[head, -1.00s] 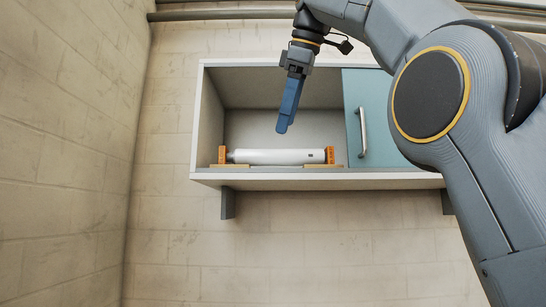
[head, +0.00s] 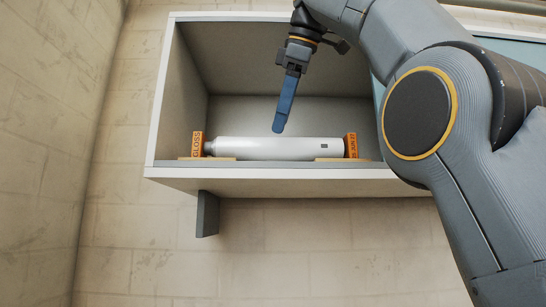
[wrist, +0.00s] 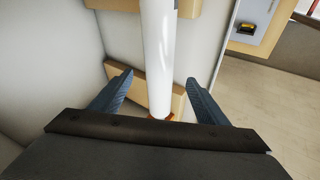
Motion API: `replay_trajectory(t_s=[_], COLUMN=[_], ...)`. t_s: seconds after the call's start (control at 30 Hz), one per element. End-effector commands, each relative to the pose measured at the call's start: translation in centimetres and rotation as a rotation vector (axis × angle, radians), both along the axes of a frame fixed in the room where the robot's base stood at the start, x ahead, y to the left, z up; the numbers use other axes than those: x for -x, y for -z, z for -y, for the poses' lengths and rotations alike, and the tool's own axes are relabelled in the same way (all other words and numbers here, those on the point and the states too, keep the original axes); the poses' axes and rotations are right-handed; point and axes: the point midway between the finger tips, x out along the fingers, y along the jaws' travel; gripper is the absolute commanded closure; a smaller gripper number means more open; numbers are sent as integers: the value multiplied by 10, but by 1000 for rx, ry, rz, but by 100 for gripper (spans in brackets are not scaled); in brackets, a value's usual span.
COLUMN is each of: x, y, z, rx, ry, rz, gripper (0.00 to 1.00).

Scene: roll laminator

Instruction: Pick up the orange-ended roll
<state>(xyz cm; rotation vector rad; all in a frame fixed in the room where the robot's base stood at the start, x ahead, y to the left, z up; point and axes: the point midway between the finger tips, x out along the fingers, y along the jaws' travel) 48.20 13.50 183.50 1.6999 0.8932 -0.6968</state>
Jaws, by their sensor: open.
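The orange-ended roll (head: 275,149) is a white cylinder lying lengthwise in an open wall cabinet. Its left orange end (head: 197,145) reads "GLOSS"; the other orange end (head: 351,146) is at the right. It rests on wooden supports (head: 330,159). My gripper (head: 278,130) points down, its blue fingers just above or in front of the roll's middle in the head view; the depth gap is unclear. In the wrist view, my gripper (wrist: 158,82) is open, with the roll (wrist: 157,45) running between its fingers in the picture. I cannot tell whether they touch it.
The cabinet's front edge (head: 290,172) and left wall (head: 180,100) border the opening. My arm covers most of the teal door at the right. A grey bracket (head: 207,214) is below the cabinet. The wrist view shows a small yellow-and-black item (wrist: 246,28) at upper right.

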Motion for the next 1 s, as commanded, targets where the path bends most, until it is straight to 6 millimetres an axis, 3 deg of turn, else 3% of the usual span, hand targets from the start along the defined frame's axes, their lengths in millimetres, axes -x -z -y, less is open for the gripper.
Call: replay_trajectory(t_s=[0.57, 1.0], x=[-15, -41], y=[24, 61], z=[-8, -14], rx=[0, 0], ry=[-4, -2], rz=[-1, -1], gripper=[31, 31])
